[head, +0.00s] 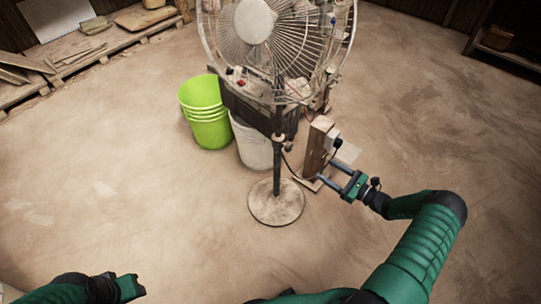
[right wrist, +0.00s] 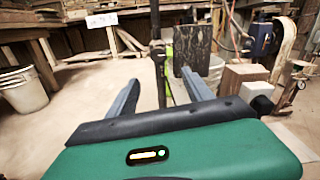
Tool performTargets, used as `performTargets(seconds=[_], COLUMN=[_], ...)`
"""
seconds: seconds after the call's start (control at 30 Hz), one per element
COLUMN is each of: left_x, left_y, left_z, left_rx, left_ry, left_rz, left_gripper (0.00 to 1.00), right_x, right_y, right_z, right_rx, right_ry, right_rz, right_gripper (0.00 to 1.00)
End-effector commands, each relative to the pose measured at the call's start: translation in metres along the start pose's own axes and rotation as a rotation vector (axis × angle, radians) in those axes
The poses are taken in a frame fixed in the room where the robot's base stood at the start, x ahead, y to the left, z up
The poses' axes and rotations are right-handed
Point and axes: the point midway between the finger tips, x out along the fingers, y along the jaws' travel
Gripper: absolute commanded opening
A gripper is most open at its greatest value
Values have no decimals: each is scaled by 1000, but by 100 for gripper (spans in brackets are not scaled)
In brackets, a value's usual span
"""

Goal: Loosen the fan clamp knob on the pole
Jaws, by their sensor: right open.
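The pedestal fan (head: 254,22) stands on a dark pole (head: 277,170) with a round base (head: 276,203). A small clamp knob (head: 279,138) appears on the pole below the fan head, too small to make out clearly. In the right wrist view the pole (right wrist: 155,18) stands upright beyond the fingers, with a dark collar (right wrist: 157,48). My right gripper (head: 329,172) is open and empty, right of the pole and apart from it. It also shows in the right wrist view (right wrist: 162,88). My left gripper (head: 128,287) is low at the left, far from the fan; its fingers are unclear.
A green bucket (head: 206,120) and a white bucket (head: 252,145) stand behind the pole. A wooden block (head: 317,146) with cables stands close to my right gripper. Pallets with boards (head: 75,55) lie at the back left. The floor in front is clear.

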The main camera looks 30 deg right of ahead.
Motion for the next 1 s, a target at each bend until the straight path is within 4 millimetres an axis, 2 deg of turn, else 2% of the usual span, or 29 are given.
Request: performTargets(seconds=[0.17,0.6,0.8,1.0], left_x=[7,44,50,50], left_y=[0,0,0,0], left_z=[1,10,12,12], left_rx=[0,-1,-1,-1], left_ry=[1,0,0,0], left_rz=[0,0,0,0], left_gripper=[36,36,36,36], right_x=[30,142,166,168], right_y=[2,4,3,2], right_z=[0,-2,0,2], right_rx=[-1,-5,-3,-2], right_ry=[0,3,4,5], right_rz=[6,10,8,7], right_gripper=[60,60,60,60])
